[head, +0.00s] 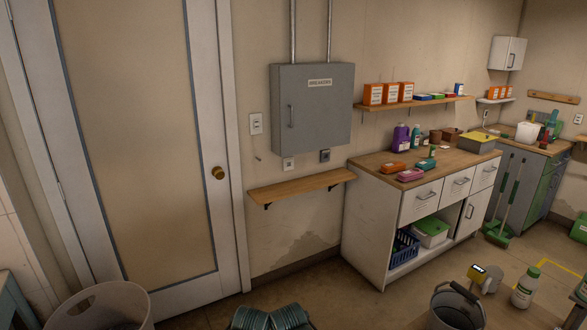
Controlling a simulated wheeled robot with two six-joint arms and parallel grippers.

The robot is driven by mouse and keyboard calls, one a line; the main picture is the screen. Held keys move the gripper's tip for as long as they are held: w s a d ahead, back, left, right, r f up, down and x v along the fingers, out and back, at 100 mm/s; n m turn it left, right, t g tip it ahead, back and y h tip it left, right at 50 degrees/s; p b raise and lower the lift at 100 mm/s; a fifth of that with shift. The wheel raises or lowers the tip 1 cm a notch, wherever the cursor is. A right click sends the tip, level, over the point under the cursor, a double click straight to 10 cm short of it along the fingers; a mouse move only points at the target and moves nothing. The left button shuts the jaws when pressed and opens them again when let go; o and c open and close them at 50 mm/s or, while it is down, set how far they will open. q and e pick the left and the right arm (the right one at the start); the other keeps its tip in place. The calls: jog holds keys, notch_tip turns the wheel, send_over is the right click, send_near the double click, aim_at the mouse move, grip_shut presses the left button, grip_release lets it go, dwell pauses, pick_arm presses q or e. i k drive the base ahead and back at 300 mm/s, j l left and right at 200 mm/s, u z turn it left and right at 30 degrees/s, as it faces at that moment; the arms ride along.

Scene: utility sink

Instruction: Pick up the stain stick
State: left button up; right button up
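I cannot make out a stain stick for certain in the head view. Small items lie on the wooden top of the white cabinet (364,161): an orange pack (393,168), a pink pack (411,175) and a small green-topped item (432,152). Neither of my grippers is in view.
A closed door (135,130) fills the left. A wall shelf (300,187) sits below a grey box (311,108). On the floor are a white bin (100,306), a bucket (456,308), a yellow-and-white object (485,278) and a white bottle (525,288). Open floor lies before the cabinet.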

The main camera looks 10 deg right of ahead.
aim_at(432, 148)
jog(key=i+j+u, duration=0.25)
jog(key=i, duration=0.2)
jog(key=i+u, duration=0.2)
jog(key=i, duration=0.25)
jog(key=i+z, duration=0.4)
jog(key=i+j+z, duration=0.2)
jog(key=i+z, duration=0.2)
jog(key=i, duration=0.2)
jog(key=i+l+z, duration=0.25)
jog(key=i+z, duration=0.2)
jog(key=i, duration=0.15)
jog(key=i+z, duration=0.45)
jog(key=i, duration=0.15)
jog(key=i+j+z, duration=0.2)
jog(key=i+z, duration=0.25)
jog(key=i, duration=0.15)
